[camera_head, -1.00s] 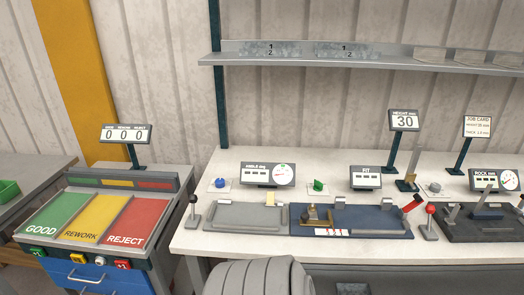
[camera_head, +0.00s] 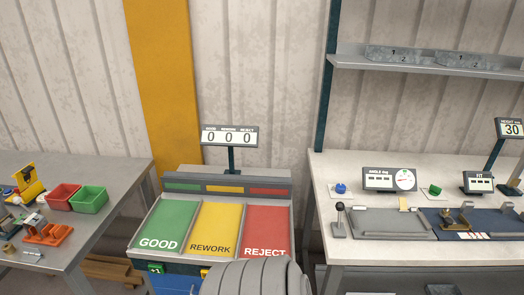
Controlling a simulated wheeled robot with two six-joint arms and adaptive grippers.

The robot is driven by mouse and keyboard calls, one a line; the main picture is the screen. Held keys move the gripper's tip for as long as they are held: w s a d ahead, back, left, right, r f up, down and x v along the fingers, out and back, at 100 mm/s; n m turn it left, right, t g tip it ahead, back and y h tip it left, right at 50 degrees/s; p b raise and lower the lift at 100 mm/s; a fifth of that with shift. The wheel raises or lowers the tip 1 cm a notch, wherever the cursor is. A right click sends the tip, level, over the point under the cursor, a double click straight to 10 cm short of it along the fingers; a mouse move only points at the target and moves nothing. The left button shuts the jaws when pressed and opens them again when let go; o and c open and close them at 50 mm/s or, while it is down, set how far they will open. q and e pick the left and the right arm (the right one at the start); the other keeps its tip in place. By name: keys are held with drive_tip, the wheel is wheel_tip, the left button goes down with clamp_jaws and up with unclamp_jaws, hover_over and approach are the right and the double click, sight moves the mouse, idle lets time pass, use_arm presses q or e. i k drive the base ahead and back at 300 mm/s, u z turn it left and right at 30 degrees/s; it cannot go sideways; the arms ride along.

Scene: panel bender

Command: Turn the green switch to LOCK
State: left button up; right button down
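A small green switch (camera_head: 435,190) sits on a white plate on the right-hand bench, between the angle display (camera_head: 390,179) and the FIT display (camera_head: 478,182). It is too small for me to read its setting or any LOCK label. A similar blue switch (camera_head: 341,188) sits left of the angle display. Neither of my grippers shows in the view.
The bench (camera_head: 325,225) carries a grey tray (camera_head: 385,224) and a black-knobbed lever (camera_head: 340,218). A sorting stand has GOOD (camera_head: 165,225), REWORK (camera_head: 214,228) and REJECT (camera_head: 266,230) panels. A left table holds red (camera_head: 62,197) and green bins (camera_head: 89,200). A shelf (camera_head: 430,66) hangs above.

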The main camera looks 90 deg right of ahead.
sight(434, 190)
drive_tip(key=u, duration=0.15)
drive_tip(key=i, duration=0.1)
drive_tip(key=z, duration=4.5)
